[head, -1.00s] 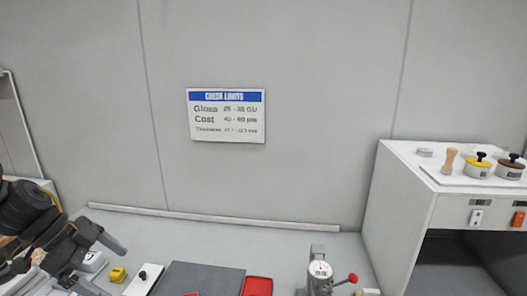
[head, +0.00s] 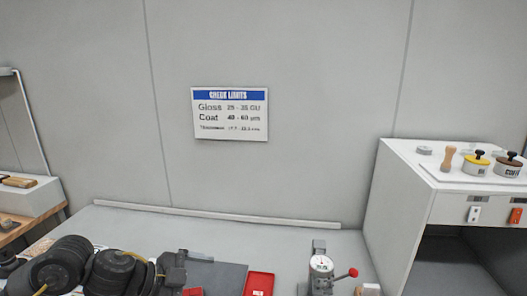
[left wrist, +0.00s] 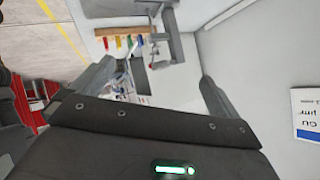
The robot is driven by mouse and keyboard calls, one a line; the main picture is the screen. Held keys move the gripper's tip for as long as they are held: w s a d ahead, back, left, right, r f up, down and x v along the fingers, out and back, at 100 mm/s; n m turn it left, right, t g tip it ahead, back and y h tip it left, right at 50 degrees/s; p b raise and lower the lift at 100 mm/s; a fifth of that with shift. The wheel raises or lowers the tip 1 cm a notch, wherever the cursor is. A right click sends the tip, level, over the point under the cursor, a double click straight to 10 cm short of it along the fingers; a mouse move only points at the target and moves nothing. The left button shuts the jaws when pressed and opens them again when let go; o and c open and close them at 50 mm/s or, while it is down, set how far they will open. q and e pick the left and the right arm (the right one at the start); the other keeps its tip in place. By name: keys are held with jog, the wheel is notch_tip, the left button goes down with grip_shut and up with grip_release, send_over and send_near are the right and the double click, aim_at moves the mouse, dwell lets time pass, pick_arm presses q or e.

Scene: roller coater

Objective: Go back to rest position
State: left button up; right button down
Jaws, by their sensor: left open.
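My left arm comes in from the lower left in the head view, low over the bench. Its gripper (head: 176,270) is near the left edge of a dark grey mat (head: 225,276), and its fingers are hard to make out there. In the left wrist view the two grey fingers of my left gripper (left wrist: 155,90) stand wide apart with nothing seen between them. My right gripper is not in view.
A red tray (head: 259,283) and a gauge device with a red-knobbed lever (head: 321,270) stand right of the mat. A white cabinet (head: 405,200) with pots on top is at the right.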

pick_arm(q)
jog(key=d+f+n+t, duration=0.2)
jog(key=d+f+t, duration=0.1)
jog(key=d, duration=0.2)
jog(key=s+a+f+n+y, duration=0.9)
jog(key=s+a+f+n, duration=0.25)
jog(key=f, duration=0.35)
jog(key=s+a+f+n+g+y, duration=0.1)
jog(key=s+a+f+n+g, duration=0.15)
jog(key=s, duration=0.45)
jog(key=s+a+f+n+g, duration=0.1)
jog(key=s+a+f+g, duration=0.15)
jog(key=s, duration=0.45)
notch_tip(320, 180, down, 39)
jog(key=s+b, duration=0.2)
jog(key=b, duration=1)
jog(key=s+a+f+b, duration=0.1)
jog(key=s+f+b, duration=0.2)
jog(key=s+f, duration=0.2)
jog(key=s+a+f+g+b, duration=0.1)
jog(key=s+f+b, duration=0.2)
jog(key=f, duration=0.8)
jog(key=s+a+f+m+b, duration=0.1)
jog(key=s+f+b, duration=0.2)
jog(key=s+f, duration=0.4)
jog(key=shift+s+a+f+g+y, duration=0.15)
jog(key=shift+a+f+g+y, duration=0.25)
jog(key=shift+f, duration=0.5)
